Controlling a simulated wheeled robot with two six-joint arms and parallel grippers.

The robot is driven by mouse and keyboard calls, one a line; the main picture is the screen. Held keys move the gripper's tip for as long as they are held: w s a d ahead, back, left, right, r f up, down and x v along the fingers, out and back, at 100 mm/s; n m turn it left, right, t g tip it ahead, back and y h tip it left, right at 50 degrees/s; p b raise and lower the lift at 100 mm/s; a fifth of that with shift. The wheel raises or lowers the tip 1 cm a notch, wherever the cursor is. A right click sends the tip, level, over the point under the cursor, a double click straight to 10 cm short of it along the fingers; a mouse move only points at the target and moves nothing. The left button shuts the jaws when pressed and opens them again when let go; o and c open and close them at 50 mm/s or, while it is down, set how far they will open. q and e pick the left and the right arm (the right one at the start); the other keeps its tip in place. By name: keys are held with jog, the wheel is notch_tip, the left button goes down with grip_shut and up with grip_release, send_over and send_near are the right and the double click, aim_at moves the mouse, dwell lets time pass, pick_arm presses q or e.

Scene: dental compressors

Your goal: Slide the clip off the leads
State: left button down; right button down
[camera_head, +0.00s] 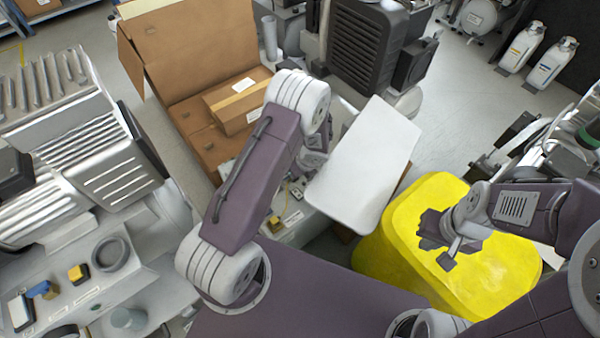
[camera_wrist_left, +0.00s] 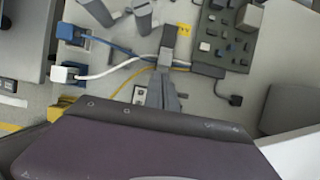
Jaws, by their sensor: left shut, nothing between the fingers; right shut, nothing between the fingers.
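In the left wrist view, a blue lead (camera_wrist_left: 118,48), a white lead (camera_wrist_left: 112,69) and a yellow lead (camera_wrist_left: 125,82) run from plugs at the left toward the middle. They come together at a small grey piece (camera_wrist_left: 167,57) that looks like the clip. My left gripper (camera_wrist_left: 165,78) shows as grey fingers, shut and empty, just below this piece; whether they touch it I cannot tell. In the head view my left gripper is mostly hidden behind my arm. My right gripper (camera_head: 447,257) is shut and empty above the yellow bin.
A dark green board (camera_wrist_left: 225,40) with small blocks lies right of the leads. In the head view, a white panel (camera_head: 365,160) stands right of my left arm. An open cardboard box (camera_head: 190,100) is behind it. The yellow bin (camera_head: 400,255) is at the right.

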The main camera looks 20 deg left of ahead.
pick_arm(q)
jog(key=shift+x, duration=0.95)
pick_arm(e)
jog(key=shift+f, duration=0.5)
pick_arm(q)
jog(key=shift+r, duration=0.1)
